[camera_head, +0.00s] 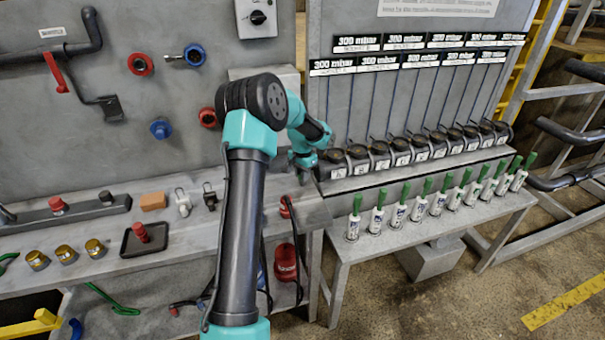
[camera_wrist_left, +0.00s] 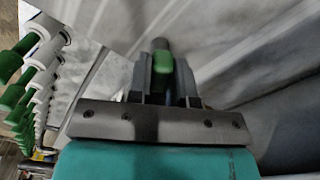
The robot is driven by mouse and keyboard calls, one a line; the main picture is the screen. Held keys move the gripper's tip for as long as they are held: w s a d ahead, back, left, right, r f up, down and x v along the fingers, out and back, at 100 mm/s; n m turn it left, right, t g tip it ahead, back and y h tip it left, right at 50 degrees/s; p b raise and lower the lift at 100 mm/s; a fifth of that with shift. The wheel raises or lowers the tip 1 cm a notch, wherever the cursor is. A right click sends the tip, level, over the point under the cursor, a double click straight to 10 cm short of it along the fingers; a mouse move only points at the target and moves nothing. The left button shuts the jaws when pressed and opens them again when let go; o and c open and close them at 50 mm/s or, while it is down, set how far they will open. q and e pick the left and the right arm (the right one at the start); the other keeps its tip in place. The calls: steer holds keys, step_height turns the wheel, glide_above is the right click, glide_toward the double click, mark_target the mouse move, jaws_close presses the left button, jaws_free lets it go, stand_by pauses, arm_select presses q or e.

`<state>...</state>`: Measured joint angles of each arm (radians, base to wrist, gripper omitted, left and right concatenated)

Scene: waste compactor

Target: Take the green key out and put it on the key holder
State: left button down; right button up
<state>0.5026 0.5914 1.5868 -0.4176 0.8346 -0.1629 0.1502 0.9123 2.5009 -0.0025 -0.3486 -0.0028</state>
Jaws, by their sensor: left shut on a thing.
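My left gripper (camera_head: 303,172) is beside the left end of the row of black lettered units, partly hidden by my own wrist. In the left wrist view the gripper (camera_wrist_left: 162,80) is shut on a small green piece, which looks like the green key (camera_wrist_left: 164,66). A dark round part (camera_wrist_left: 160,44) shows just past it; I cannot tell whether the key touches it. The held piece cannot be made out in the head view. No part is clearly marked as the key holder. My right gripper is not in view.
Several white cylinders with green tops (camera_head: 377,218) stand in a row on the lower bench (camera_head: 340,248). The lettered units (camera_head: 334,165) line the shelf above. An orange block (camera_head: 153,202) lies on that bench.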

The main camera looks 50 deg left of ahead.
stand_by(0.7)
arm_select(q)
steer(key=c, duration=0.9)
jaws_free()
steer(key=shift+c, duration=0.2)
steer(key=shift+c, duration=0.4)
steer(key=shift+r, duration=0.1)
steer(key=shift+r, duration=3.4)
